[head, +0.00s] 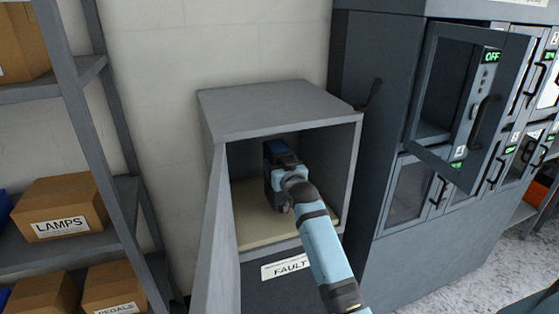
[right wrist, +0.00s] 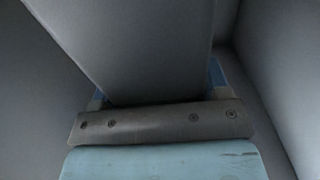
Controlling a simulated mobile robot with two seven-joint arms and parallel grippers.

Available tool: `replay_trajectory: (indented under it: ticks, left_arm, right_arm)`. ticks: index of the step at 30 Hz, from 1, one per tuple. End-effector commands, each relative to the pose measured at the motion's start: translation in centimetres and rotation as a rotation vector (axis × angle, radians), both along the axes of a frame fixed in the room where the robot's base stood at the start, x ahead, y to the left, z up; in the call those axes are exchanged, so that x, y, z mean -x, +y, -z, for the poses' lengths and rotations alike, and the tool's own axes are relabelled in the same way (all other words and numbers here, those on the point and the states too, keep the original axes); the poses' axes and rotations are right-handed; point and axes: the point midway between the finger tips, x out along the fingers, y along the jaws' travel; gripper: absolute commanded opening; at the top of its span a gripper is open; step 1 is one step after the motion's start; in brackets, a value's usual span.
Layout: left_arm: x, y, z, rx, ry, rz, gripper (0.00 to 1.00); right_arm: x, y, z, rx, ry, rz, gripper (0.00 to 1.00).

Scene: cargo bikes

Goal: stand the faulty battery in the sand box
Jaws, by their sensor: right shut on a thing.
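The sand box is a grey metal cabinet (head: 270,107) with its door open at the left and a label reading "FAULT", partly covered by my arm. Pale sand (head: 252,229) covers its floor. My right gripper (head: 280,160) is inside the box, over the sand and toward the back. It is shut on the battery, a grey block (right wrist: 130,40) that fills the right wrist view between the blue fingers. In the head view my gripper and wrist hide most of the battery, and I cannot tell whether its foot touches the sand. My left gripper is not in view.
A charging cabinet (head: 385,110) stands close on the right, with one compartment door (head: 470,115) open and marked OFF. A shelf rack (head: 95,130) with cardboard boxes, one labelled LAMPS (head: 60,208), stands at the left. The box's open door (head: 220,235) is left of my arm.

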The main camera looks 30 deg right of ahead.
Motion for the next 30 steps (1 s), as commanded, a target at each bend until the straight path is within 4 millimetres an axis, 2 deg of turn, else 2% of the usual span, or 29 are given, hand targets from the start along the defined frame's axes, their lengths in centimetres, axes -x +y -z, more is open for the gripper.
replay_trajectory:
  ticks: [2,11,20,21,24,30]
  left_arm:
    - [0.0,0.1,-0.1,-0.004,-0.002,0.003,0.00]
    - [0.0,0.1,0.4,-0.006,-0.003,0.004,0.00]
    - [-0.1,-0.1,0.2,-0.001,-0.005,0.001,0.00]
    - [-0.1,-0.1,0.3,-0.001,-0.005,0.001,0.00]
    - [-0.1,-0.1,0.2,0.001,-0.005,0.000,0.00]
    - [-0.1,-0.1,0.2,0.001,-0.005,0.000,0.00]
  right_arm:
    - [0.0,0.0,-0.1,0.002,-0.010,0.000,0.00]
    - [0.0,0.0,3.2,0.002,-0.008,0.001,0.00]
    - [0.0,0.0,3.4,0.002,-0.009,0.001,0.00]
    - [0.0,0.0,3.9,0.000,0.000,0.000,0.71]
    - [0.0,0.0,3.8,0.000,0.000,0.000,0.94]
    - [0.0,0.0,3.8,0.000,0.000,0.000,0.95]
